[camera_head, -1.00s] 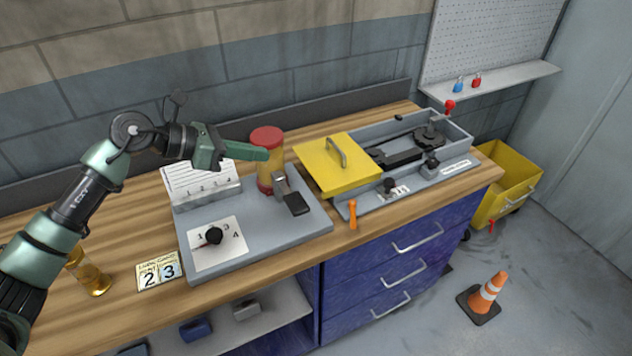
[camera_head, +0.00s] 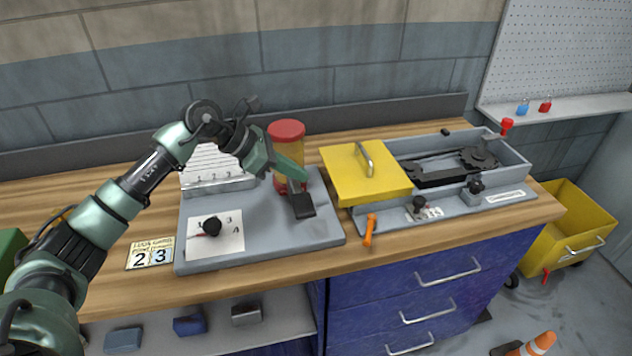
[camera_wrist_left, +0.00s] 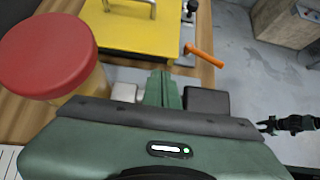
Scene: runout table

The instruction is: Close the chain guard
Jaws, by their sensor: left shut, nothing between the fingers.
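The yellow chain guard (camera_head: 366,178) with a grey handle covers the left part of a grey housing (camera_head: 470,208). The chain and sprockets (camera_head: 448,168) on the right are uncovered. The guard also shows at the top of the left wrist view (camera_wrist_left: 146,22). My left gripper (camera_head: 303,176) is shut and empty, left of the guard, in front of the red-capped jar and above a black block. In the left wrist view its fingertips (camera_wrist_left: 163,78) point toward the guard, apart from it. My right gripper is not in the head view; a dark gripper at the right of the left wrist view may be it.
The red-capped jar (camera_head: 287,140) stands close by my left gripper. A grey panel with a black dial (camera_head: 212,226) lies below it. An orange handle (camera_head: 369,230) sticks out at the housing's front left.

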